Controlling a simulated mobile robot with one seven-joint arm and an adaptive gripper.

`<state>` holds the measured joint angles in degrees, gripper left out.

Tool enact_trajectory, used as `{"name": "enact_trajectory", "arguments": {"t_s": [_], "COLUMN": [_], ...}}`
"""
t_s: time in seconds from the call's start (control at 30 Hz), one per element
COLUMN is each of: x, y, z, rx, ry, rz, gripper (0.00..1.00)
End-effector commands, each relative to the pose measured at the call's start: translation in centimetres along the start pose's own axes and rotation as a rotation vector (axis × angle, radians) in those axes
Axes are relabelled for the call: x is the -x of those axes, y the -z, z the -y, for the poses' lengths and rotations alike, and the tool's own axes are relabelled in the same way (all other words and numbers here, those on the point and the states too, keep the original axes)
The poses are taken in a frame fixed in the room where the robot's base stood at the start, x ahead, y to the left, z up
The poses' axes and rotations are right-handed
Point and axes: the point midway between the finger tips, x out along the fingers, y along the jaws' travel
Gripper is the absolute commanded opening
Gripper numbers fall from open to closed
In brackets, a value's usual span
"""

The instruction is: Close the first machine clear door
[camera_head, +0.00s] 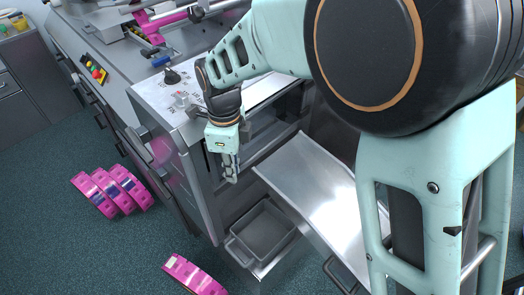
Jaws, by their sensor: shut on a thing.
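The first machine (195,150) is a grey metal unit with a pale top, left of centre. My gripper (231,177) points down at its front, below the top edge, in front of an open bay. Its fingers are together on a thin part there, which looks like the edge or handle of the clear door. The door's clear panel is hard to make out against the metal, so I cannot tell its exact angle. My arm hides much of the machine's right side and what lies behind it.
A shiny metal chute (315,190) slopes down right of my gripper. A grey bin (264,232) sits below it. Pink ring-shaped parts (112,190) lie on the floor at left, another (193,275) at the bottom. Small knobs (172,76) stand on the machine top.

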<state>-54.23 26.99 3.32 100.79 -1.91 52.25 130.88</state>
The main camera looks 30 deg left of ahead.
Motion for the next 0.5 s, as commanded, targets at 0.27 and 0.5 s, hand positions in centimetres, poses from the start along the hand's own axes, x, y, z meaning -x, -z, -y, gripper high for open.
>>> {"name": "enact_trajectory", "arguments": {"t_s": [0.27, 0.5], "x": [0.0, 0.1], "y": [-1.4, -1.6], "z": [0.8, 1.0], "rx": [-0.044, -0.046], "ry": [0.001, 0.005], "rz": [0.001, 0.006], "gripper": [0.0, 0.0]}}
